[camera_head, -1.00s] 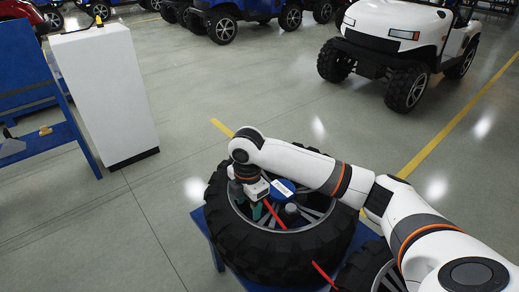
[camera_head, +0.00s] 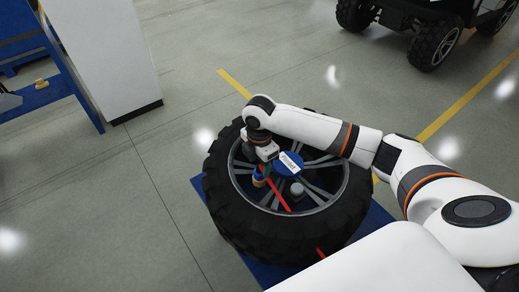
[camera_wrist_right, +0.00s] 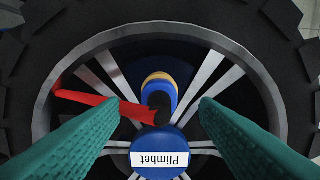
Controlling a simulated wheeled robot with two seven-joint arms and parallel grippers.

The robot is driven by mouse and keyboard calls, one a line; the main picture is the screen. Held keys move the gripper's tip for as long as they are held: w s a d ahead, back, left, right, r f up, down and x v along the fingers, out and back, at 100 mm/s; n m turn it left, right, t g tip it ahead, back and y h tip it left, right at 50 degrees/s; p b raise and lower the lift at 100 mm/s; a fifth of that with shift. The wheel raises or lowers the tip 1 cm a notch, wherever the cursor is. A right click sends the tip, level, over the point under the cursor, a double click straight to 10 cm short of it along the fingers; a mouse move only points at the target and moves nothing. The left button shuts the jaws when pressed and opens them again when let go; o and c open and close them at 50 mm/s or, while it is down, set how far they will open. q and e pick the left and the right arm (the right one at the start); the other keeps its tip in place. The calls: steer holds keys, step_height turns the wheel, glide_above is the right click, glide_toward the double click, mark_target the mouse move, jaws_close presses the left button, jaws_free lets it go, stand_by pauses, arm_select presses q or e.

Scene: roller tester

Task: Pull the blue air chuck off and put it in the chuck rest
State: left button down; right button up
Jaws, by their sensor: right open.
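The blue air chuck (camera_wrist_right: 158,70), with a yellow band, a black front end and a red hose (camera_wrist_right: 100,100), sits inside the wheel rim in the right wrist view. In the head view it shows small (camera_head: 258,180), partly behind my gripper. My right gripper (camera_head: 264,167) is over the left part of the rim. Its teal fingers (camera_wrist_right: 158,108) are open, one on each side of the chuck in that view, and apart from it. A blue round cap labelled "Plimbet" (camera_wrist_right: 158,142) lies beside the chuck. I cannot make out the chuck rest. My left gripper is not in view.
The knobbly tyre (camera_head: 225,200) lies flat on a blue stand (camera_head: 240,268). A white cabinet (camera_head: 105,60) and a blue bench (camera_head: 45,95) with a small yellow item stand at the left. A cart (camera_head: 435,35) is at the back right. Grey floor between is open.

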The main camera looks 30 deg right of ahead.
mark_target(259, 173)
step_height(259, 173, down, 3)
steer(key=shift+a+r, duration=0.1)
steer(key=shift+f, duration=0.35)
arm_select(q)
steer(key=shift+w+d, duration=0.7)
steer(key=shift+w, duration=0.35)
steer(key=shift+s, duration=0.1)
arm_select(e)
steer(key=shift+c, duration=0.8)
jaws_close()
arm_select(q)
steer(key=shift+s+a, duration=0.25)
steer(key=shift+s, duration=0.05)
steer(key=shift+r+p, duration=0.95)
arm_select(e)
steer(key=shift+r, duration=0.7)
